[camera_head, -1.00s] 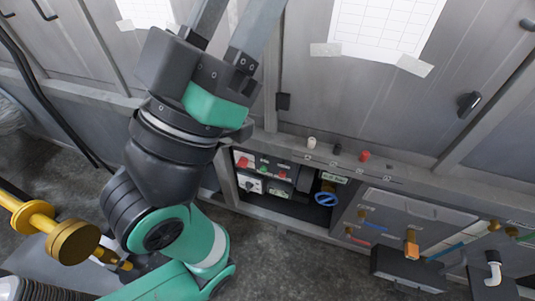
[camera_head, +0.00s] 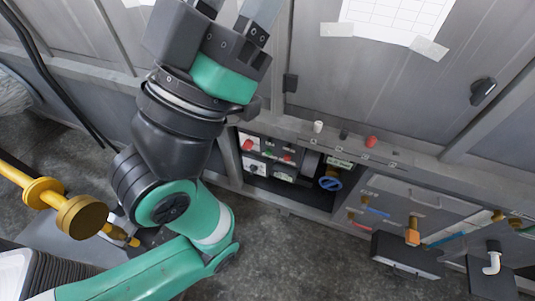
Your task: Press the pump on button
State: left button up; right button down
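A recessed control panel (camera_head: 265,160) sits low in the grey metal wall, right of my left arm. It carries a red knob (camera_head: 248,145), a small green button (camera_head: 268,150) and a red button (camera_head: 288,157). Their labels are too small to read, so I cannot tell which is the pump on button. White, black and red caps (camera_head: 371,141) stand on the ledge above. My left gripper (camera_head: 235,8) is above and left of the panel, pointing up. Its fingers are apart with nothing seen between them; the tips are cut off by the top edge. My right gripper is out of view.
A blue round valve handle (camera_head: 331,183) is right of the panel. Dark boxes with pipes (camera_head: 408,255) jut out at lower right. Yellow pipework (camera_head: 82,217) is at left. A taped paper sheet (camera_head: 385,18) hangs above. The floor below the panel is clear.

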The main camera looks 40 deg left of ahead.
pick_arm(q)
grip_shut()
dwell(1.5)
